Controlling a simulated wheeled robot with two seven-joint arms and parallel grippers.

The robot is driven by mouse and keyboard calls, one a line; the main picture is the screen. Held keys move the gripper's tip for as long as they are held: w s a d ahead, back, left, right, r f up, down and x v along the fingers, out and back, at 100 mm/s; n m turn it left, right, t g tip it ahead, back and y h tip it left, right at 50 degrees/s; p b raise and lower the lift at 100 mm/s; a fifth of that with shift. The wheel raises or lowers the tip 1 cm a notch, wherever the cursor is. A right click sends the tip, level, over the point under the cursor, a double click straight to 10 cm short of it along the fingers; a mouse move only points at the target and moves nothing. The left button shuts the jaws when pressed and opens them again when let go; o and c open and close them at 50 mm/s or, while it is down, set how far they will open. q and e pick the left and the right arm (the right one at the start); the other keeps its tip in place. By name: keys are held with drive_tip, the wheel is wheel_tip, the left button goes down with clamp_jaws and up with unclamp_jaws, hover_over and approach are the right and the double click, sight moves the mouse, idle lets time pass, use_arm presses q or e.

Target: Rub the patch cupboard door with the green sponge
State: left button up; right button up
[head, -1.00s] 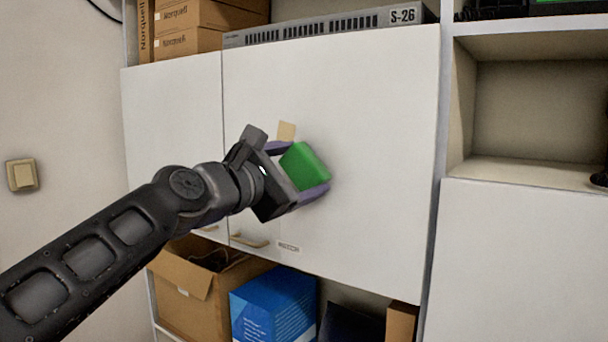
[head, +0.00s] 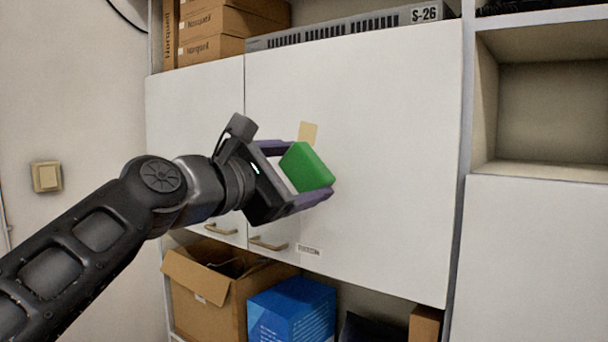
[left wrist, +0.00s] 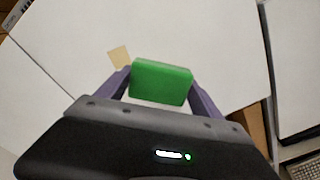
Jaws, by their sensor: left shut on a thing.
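My left gripper (head: 300,172) is shut on the green sponge (head: 307,166), held between its two purple fingers. The sponge (left wrist: 161,82) also shows between the fingers in the left wrist view. It is in front of the white patch cupboard door (head: 385,150); I cannot tell whether it touches the door. A tan patch (head: 308,133) is on the door just above the sponge, and it also shows in the left wrist view (left wrist: 119,57). The door has a handle (head: 268,244) and a small label (head: 309,250) at its lower edge. My right gripper is not in view.
Another white door (head: 195,110) is at the left. Above are cardboard boxes (head: 215,48) and a grey rack unit (head: 350,27) marked S-26. Below are an open carton (head: 205,298) and a blue box (head: 290,310). An open compartment (head: 552,110) is at the right.

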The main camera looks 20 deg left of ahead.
use_arm(q)
drive_tip(key=shift+b+v, duration=0.4)
drive_tip(key=shift+v, duration=0.7)
